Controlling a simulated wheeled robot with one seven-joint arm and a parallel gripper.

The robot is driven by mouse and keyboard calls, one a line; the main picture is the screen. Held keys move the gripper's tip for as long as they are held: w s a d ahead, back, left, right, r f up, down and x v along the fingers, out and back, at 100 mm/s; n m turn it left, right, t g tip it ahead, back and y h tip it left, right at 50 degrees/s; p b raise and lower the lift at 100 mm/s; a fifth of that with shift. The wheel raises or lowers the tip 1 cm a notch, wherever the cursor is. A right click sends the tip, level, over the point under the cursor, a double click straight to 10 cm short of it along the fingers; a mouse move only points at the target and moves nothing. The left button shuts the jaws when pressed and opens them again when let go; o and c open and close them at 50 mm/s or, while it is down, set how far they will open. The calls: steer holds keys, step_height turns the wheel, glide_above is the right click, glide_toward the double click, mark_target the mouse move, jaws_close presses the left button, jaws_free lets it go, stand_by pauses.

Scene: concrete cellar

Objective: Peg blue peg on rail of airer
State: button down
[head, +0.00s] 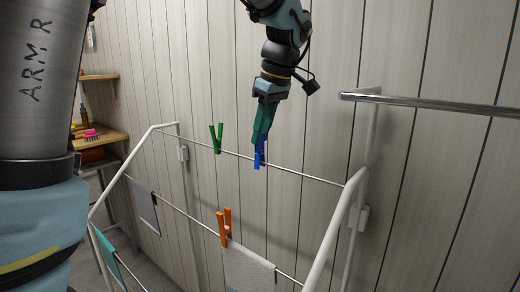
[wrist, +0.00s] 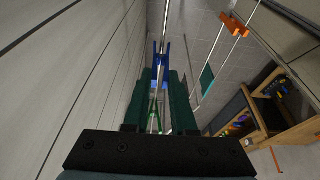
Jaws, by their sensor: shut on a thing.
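The blue peg (head: 259,155) is at the back rail (head: 305,174) of the white airer (head: 334,232). My gripper (head: 263,136) points down from above and is shut on the upper part of the peg. The peg's lower legs overlap the rail, but I cannot tell for sure whether they straddle it. In the wrist view, the blue peg (wrist: 161,61) shows beyond my dark green fingers (wrist: 160,95), with the rail (wrist: 165,22) running in line with it.
A green peg (head: 217,138) sits on the same rail to the left. An orange peg (head: 224,228) and a pale cloth (head: 249,269) are on the nearer rail. A panelled wall (head: 400,150) stands close behind. A metal bar (head: 430,103) juts in at right. Wooden shelves (head: 100,137) are at left.

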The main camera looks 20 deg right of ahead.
mark_target(261, 152)
steer(key=shift+r+p, duration=1.15)
steer(key=shift+r, duration=0.35)
steer(key=shift+r, duration=0.1)
step_height(261, 152, up, 3)
steer(key=shift+f+p, duration=0.1)
steer(key=shift+p, duration=1)
steer(key=shift+s+a, duration=0.1)
steer(key=s+a+r+b, duration=0.2)
steer(key=s+a+r, duration=0.2)
steer(key=s+a, duration=0.6)
steer(key=shift+s+b, duration=0.3)
steer(key=shift+s, duration=0.1)
stand_by(0.5)
